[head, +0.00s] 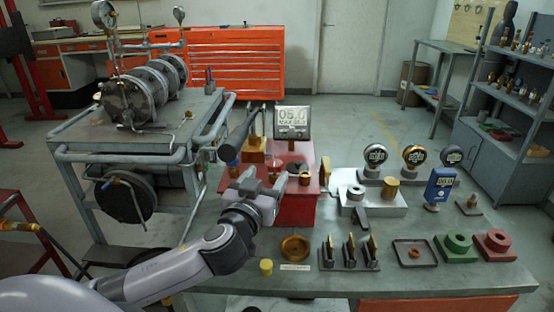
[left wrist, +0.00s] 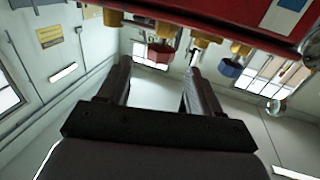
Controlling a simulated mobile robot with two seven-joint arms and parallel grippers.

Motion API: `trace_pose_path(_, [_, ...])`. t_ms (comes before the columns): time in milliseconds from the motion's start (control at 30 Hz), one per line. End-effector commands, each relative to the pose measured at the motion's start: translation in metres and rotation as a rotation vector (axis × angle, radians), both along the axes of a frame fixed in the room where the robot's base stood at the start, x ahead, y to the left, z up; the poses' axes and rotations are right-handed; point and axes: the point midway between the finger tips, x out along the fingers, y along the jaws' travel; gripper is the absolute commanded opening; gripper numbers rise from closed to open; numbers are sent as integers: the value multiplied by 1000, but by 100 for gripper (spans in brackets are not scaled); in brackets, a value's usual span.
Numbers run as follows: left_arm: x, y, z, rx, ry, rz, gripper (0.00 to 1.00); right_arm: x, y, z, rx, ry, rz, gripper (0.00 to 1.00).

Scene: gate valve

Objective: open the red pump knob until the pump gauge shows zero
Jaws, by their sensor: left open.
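The red pump (head: 298,210) stands on the bench in the middle of the head view. Its square gauge display (head: 292,120) reads about 05.0, with a smaller line below. My left gripper (head: 266,180) is at the pump's left front, open and empty. The left wrist view looks past its two dark fingers, with the open gap (left wrist: 158,75) between them. The red knob (left wrist: 151,58) on a brass stem shows beyond the fingertips, roughly in line with the gap and apart from them. I cannot make out this knob in the head view, where the gripper hides part of the pump.
A blue knob (left wrist: 230,68) hangs right of the red one in the wrist view. On the bench are an amber dish (head: 296,248), a tool rack (head: 350,265), round gauges (head: 375,155), a blue meter (head: 440,187) and green (head: 455,247) and red blocks. A metal cart (head: 140,137) stands left.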

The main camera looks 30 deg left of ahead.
Motion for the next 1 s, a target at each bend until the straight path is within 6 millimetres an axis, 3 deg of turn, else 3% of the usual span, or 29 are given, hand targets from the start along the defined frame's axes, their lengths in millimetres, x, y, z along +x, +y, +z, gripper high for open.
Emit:
trace_pose_path(400, [50, 15, 1, 2, 1, 1, 65, -5, -5, 1, -11, 10, -6, 0])
trace_pose_path(867, [61, 18, 0, 0, 1, 0, 65, -4, -5, 2, -11, 6, -5, 0])
trace_pose_path(900, [61, 18, 0, 0, 1, 0, 61, -4, -5, 2, -11, 6, -5, 0])
trace_pose_path(1000, [61, 18, 0, 0, 1, 0, 29, -4, -5, 2, -11, 5, -4, 0])
